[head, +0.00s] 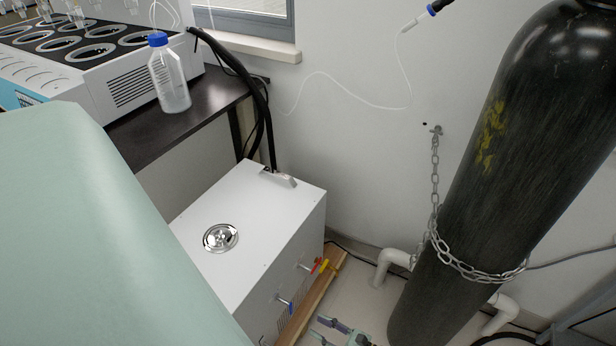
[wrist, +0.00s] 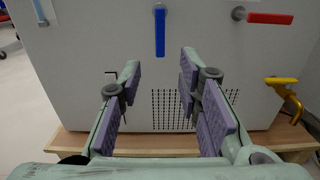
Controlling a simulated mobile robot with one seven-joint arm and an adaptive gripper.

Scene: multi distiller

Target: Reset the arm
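My gripper (wrist: 158,75) is open in the wrist view, its two purple-padded fingers apart with nothing between them. It faces the front of a white box-shaped unit (wrist: 85,50), and the blue valve handle (wrist: 160,32) hangs in line with the gap, beyond the fingertips. I cannot tell the exact distance. In the head view only part of my gripper (head: 340,334) shows at the bottom edge, to the right of the white unit (head: 250,215). My pale green arm fills the lower left and hides part of the unit.
A red handle (wrist: 270,18) and a yellow valve (wrist: 282,88) stick out of the unit's front. The unit stands on a wooden base (head: 312,296). A chained black gas cylinder (head: 480,150) stands at the right. A dark bench (head: 165,130) holds a blue-capped bottle (head: 170,85).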

